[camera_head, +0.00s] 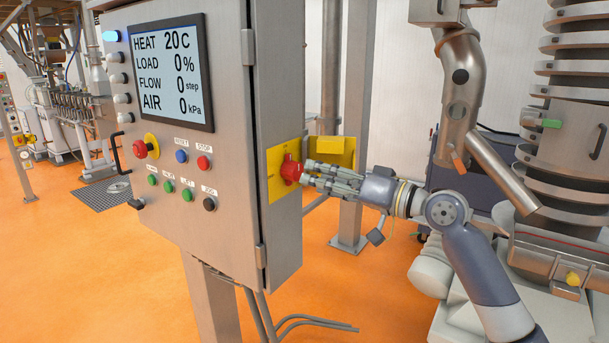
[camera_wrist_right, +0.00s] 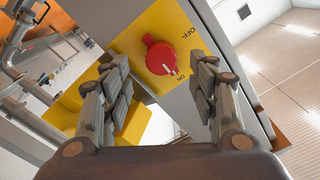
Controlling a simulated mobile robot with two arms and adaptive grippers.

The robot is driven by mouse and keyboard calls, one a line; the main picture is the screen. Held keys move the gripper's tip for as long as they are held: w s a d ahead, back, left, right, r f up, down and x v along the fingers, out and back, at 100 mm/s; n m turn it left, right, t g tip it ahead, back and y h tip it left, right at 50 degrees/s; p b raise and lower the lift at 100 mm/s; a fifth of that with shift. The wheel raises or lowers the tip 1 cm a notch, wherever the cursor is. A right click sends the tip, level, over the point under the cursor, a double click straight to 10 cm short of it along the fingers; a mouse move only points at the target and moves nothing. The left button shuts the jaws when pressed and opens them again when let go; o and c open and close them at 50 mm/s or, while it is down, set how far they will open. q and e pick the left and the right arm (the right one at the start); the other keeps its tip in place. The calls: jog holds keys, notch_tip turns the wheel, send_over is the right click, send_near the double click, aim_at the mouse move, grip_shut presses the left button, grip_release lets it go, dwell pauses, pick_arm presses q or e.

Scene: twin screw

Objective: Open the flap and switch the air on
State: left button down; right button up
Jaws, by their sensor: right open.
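The red rotary knob (camera_head: 291,169) sits on a yellow plate (camera_head: 275,187) on the right side of the grey control cabinet (camera_head: 232,230). In the wrist view the knob (camera_wrist_right: 158,58) lies between the open fingers of my right gripper (camera_wrist_right: 164,68), with a gap on both sides. Its pale mark is near the "ON" lettering; "OFF" is at upper right. My right gripper (camera_head: 307,174) reaches in from the right at the knob. A yellow flap-like part (camera_head: 336,152) stands out behind the plate and looks swung open. The display (camera_head: 172,72) reads AIR 0 kPa. My left gripper is out of view.
A steel post (camera_head: 350,215) stands behind the gripper. A steel pipe and ribbed machine (camera_head: 570,150) stand at the right. Buttons and a red emergency knob (camera_head: 140,149) are on the cabinet front. Orange floor is clear at lower left.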

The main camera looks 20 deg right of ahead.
jog(key=v, duration=0.6)
jog(key=shift+s, duration=0.2)
